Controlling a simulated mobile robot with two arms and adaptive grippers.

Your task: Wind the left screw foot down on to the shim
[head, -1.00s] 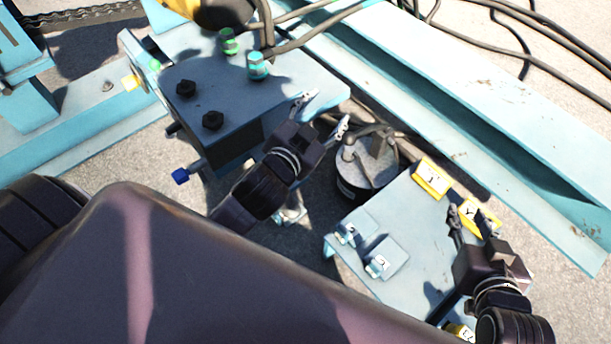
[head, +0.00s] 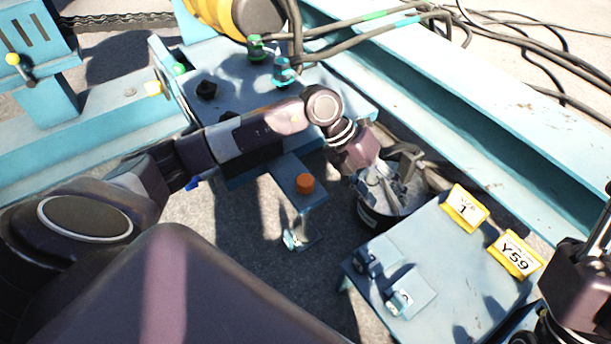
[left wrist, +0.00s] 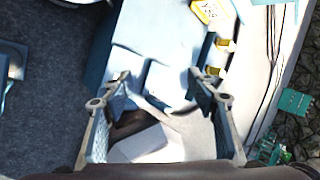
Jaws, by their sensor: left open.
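A bracket with an orange cap (head: 305,183) juts from the blue machine's near side in the head view. Below it a small pale metal foot (head: 293,240) shows near the floor; I cannot tell whether this is the left screw foot, nor make out a shim under it. My left gripper (head: 385,188) is over the round grey can, partly merged with it in the picture. In the left wrist view its two fingers (left wrist: 160,95) are spread, with pale and dark shapes beyond them. My right gripper (head: 600,240) is cut off at the right edge; its jaws are unclear.
The round can (head: 375,217) stands beside a light-blue plate (head: 465,270) bearing yellow tags, one reading Y59 (head: 515,256), and small clamps (head: 398,300). A long blue beam (head: 480,130) and cables (head: 540,75) lie behind. Bare floor (head: 270,280) shows in front of the bracket.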

